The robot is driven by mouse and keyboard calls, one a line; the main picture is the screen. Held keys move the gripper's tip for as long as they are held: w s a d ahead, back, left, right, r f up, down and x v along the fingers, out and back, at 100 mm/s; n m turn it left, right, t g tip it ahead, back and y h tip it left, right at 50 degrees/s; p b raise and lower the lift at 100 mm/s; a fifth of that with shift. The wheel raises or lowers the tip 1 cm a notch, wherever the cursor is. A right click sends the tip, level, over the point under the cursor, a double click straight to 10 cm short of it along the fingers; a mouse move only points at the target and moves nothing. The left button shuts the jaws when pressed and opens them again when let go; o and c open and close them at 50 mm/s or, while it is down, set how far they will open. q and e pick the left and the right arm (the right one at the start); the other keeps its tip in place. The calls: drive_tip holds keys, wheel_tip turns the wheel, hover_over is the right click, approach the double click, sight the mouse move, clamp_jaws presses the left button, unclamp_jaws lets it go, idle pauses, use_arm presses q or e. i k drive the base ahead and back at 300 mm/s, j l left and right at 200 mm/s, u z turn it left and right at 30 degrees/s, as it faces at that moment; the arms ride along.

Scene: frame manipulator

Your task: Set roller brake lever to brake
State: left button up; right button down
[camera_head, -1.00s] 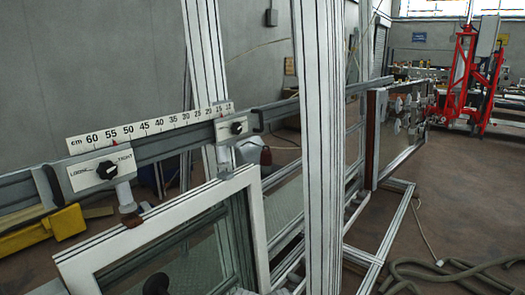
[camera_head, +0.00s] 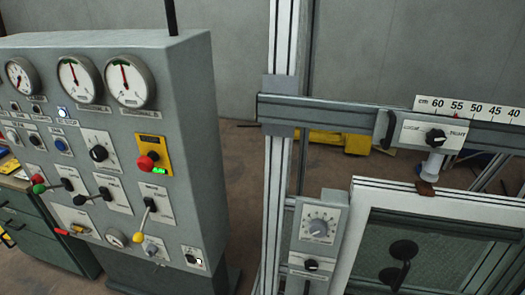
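A grey control cabinet (camera_head: 190,120) stands at the left in the head view. Its sloped front carries several levers. One lever with a green knob (camera_head: 40,188) is at the left, with a red knob just above it. A lever with a yellow end (camera_head: 139,236) points down and left. The labels are too small to read, so I cannot tell which is the roller brake lever. Neither gripper is in view.
Gauges (camera_head: 130,80) and a red emergency button (camera_head: 147,161) are on the cabinet. An aluminium post (camera_head: 280,180), a rail with a scale (camera_head: 470,108), a dial box (camera_head: 318,225) and a white frame (camera_head: 352,240) stand at the right. Floor shows between cabinet and post.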

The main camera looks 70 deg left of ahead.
sight(80, 200)
drive_tip(key=u, duration=3.7)
